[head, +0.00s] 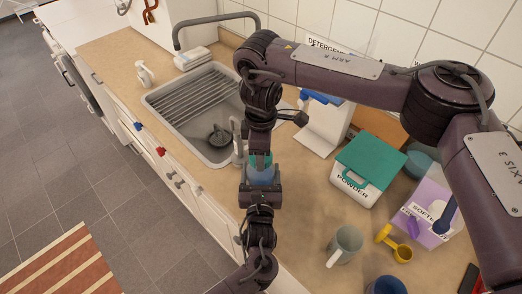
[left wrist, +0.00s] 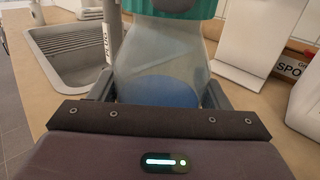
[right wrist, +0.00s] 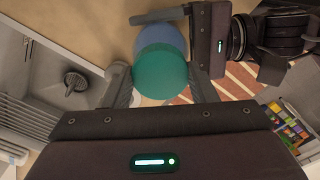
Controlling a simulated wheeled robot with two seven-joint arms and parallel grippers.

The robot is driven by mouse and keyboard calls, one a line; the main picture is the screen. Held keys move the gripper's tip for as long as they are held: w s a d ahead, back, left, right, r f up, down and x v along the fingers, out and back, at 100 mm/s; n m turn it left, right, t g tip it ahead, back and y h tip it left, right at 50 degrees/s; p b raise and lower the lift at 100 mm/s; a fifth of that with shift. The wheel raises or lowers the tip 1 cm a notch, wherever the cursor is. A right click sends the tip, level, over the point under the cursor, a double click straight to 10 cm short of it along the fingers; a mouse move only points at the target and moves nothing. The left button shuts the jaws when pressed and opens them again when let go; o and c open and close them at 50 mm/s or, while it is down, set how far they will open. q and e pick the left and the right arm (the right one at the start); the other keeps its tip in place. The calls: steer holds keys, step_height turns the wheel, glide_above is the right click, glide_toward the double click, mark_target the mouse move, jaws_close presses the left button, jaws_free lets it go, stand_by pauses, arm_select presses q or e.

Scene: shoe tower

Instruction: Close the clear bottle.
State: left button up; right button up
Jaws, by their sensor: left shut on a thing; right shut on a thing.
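The clear bottle (head: 261,178), with blue liquid inside, stands upright between my two grippers at the counter's front edge. Its teal cap (head: 260,160) is at the bottle's top; I cannot tell how tightly it sits. My left gripper (head: 261,186) is shut on the bottle's body; the left wrist view shows the bottle (left wrist: 160,60) between its fingers, with the cap (left wrist: 175,8) above. My right gripper (head: 261,154) comes from above and is shut on the cap, seen from the top in the right wrist view (right wrist: 162,70).
The sink (head: 190,115) with a drain rack is behind and left. A powder box (head: 365,170) with a teal lid, a grey mug (head: 345,245), a yellow scoop (head: 395,243) and a purple softener box (head: 428,212) stand to the right. A striped rug (head: 65,270) lies on the floor.

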steer(key=m, duration=0.4)
steer(key=shift+m, duration=0.3)
steer(key=m, duration=1)
steer(key=shift+m, duration=0.3)
steer(key=m, duration=0.5)
steer(key=o, duration=0.9)
